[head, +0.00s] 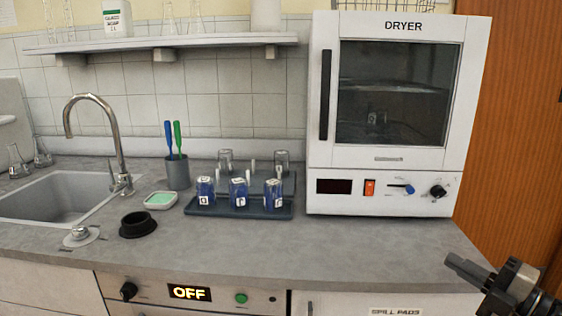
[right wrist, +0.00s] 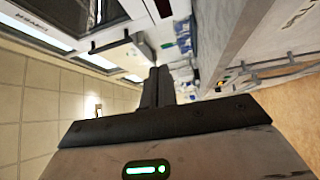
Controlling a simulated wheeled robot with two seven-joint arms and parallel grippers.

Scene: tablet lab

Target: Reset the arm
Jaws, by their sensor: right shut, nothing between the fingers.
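My right gripper (head: 468,270) is at the lower right of the head view, in front of the bench's right front edge. It is dark, points left, and touches nothing that I can see. In the right wrist view its two dark fingers (right wrist: 158,86) are together with nothing between them. My left gripper is in neither view. The grey bench (head: 370,255) lies to the left of the right gripper.
A white dryer (head: 388,180), door shut, stands at the bench's right. A dark rack tray (head: 225,212) holds blue jars in front. A sink (head: 60,195) with a tap (head: 115,140) is at left. A black ring (head: 138,224) and green sponge (head: 160,200) lie between.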

